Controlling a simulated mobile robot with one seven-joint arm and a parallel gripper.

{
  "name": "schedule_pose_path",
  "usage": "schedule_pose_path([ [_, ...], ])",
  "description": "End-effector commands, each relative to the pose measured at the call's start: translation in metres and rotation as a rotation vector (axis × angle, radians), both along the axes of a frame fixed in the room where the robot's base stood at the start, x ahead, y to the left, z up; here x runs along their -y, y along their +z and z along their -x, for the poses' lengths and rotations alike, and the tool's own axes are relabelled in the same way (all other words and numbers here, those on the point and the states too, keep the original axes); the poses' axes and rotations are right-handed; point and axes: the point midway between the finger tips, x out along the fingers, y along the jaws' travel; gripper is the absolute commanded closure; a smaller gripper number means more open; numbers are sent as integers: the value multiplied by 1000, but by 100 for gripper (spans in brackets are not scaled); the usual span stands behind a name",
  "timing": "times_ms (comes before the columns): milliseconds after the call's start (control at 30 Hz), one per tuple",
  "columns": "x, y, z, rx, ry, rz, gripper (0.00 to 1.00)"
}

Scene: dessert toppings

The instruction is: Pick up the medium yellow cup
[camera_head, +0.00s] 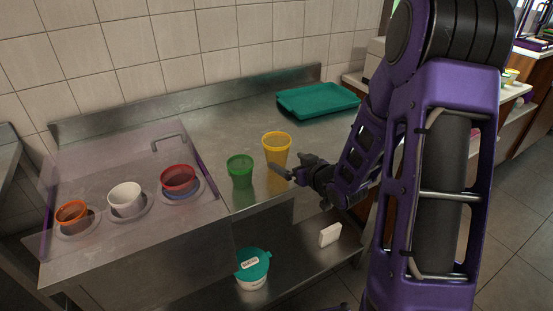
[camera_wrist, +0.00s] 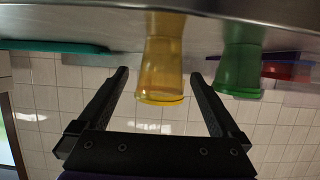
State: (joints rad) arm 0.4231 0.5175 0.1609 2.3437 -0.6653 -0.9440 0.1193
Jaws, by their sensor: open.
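The yellow cup (camera_head: 276,148) stands upright on the steel counter, just right of a shorter green cup (camera_head: 240,171). My gripper (camera_head: 285,172) is low over the counter at the yellow cup's near right side. In the wrist view, which is upside down, the yellow cup (camera_wrist: 162,60) shows between the two open fingers of my gripper (camera_wrist: 158,76), with space on both sides. The green cup (camera_wrist: 240,60) shows to the right, beyond the right finger. I cannot tell how deep the yellow cup is between the fingers.
A teal tray (camera_head: 318,99) lies at the back right of the counter. On the left, orange (camera_head: 72,213), white (camera_head: 126,198) and red (camera_head: 179,178) containers sit in a clear-covered holder. A teal-lidded tub (camera_head: 252,268) stands on the lower shelf. The tiled wall (camera_head: 200,55) is behind.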

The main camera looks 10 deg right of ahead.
Motion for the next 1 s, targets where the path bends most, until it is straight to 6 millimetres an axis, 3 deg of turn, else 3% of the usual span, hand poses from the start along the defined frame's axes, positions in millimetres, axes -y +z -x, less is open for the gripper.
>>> schedule_pose_path([
  [600, -24, -23, -61, 0, 1, 1, 0],
  [900, -25, -23, -65, -1, 0, 1, 0],
  [1000, -25, -23, -65, -1, 0, 1, 18],
])
